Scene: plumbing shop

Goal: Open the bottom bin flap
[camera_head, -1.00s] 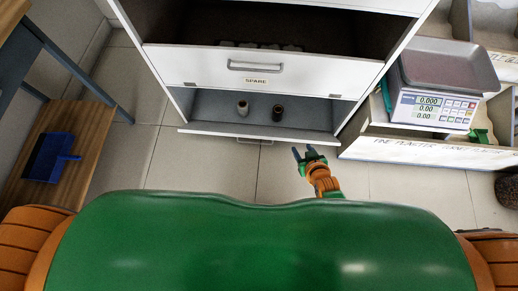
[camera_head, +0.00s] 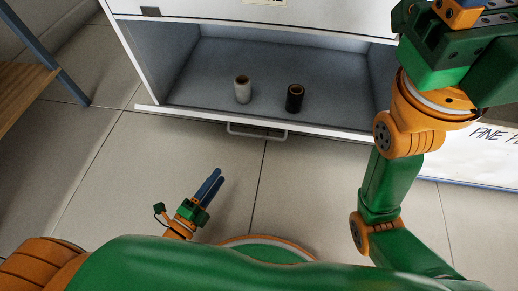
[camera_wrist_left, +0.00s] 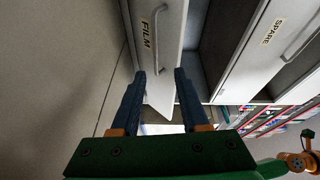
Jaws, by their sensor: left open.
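The bottom bin flap, white with a metal handle, shows nearly edge-on in the head view (camera_head: 190,115). Its handle (camera_head: 257,132) stands out on the near side. In the left wrist view the flap (camera_wrist_left: 163,60) bears the label FILM, and its handle (camera_wrist_left: 157,38) lies beyond my fingers. How far the flap is tilted I cannot tell. My left gripper (camera_head: 217,175) is open and empty, in front of the flap, left of its handle and apart from it. Both fingers show in the left wrist view (camera_wrist_left: 158,72). My right gripper (camera_head: 470,20) is cut off at the top right; its fingertips are hidden.
A grey cylinder (camera_head: 242,89) and a black one (camera_head: 295,98) stand in the bottom compartment. The SPARE flap (camera_wrist_left: 262,45) is above it. A wooden shelf (camera_head: 22,80) stands at the left, a labelled white bin (camera_head: 470,160) at the right. The floor before the cabinet is clear.

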